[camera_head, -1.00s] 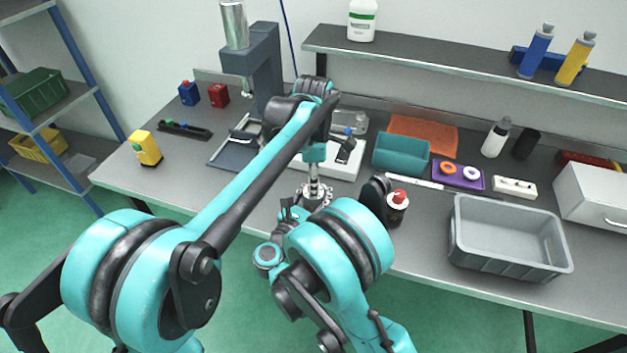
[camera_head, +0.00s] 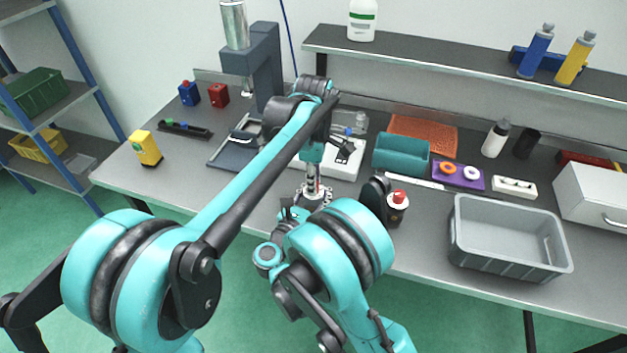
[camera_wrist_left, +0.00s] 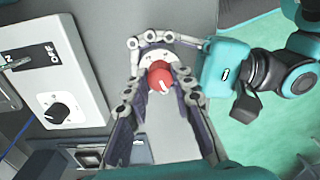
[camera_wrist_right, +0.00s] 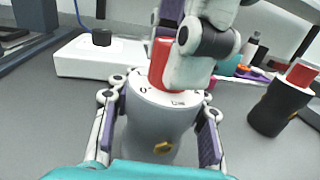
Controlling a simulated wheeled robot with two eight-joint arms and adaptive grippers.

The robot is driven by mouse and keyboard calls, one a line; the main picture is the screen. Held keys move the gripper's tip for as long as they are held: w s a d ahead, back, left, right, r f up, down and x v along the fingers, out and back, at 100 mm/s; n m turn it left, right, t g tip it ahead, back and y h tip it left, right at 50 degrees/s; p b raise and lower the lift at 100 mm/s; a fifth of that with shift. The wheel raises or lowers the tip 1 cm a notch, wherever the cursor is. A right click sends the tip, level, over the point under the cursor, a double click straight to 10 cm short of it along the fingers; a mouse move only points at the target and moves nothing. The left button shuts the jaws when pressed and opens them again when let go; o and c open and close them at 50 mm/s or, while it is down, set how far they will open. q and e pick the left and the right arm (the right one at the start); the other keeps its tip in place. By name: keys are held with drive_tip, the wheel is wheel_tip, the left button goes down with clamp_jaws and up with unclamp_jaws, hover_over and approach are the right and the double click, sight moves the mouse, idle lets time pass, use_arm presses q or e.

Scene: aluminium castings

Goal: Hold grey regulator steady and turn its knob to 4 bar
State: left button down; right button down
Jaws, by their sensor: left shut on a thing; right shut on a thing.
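The grey regulator (camera_wrist_right: 160,125) stands upright on the bench, with a white dial on top and a red knob (camera_wrist_right: 160,62). My right gripper (camera_wrist_right: 160,135) is shut around its grey body, one finger on each side. My left gripper (camera_wrist_left: 158,85) comes from above and is shut on the red knob, which shows a white pointer mark in the left wrist view (camera_wrist_left: 160,78). The dial marks are too small to read fully, so the setting cannot be told. In the head view the regulator (camera_head: 314,193) is mostly hidden by my arms.
A dark regulator with a red knob (camera_head: 397,207) stands just right of my right arm. A white switch box (camera_wrist_left: 62,75) lies close beside the regulator. A grey bin (camera_head: 508,262), a teal bin (camera_head: 400,154) and a press (camera_head: 262,75) stand on the bench.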

use_arm(q)
drive_tip(key=m, duration=0.6)
drive_tip(key=shift+m, duration=0.3)
drive_tip(key=m, duration=1)
drive_tip(key=shift+m, duration=0.4)
drive_tip(key=m, duration=1.7)
drive_tip(key=shift+w, duration=0.1)
drive_tip(key=m, duration=0.5)
drive_tip(key=shift+m, duration=0.3)
drive_tip(key=m, duration=0.5)
drive_tip(key=shift+m, duration=0.3)
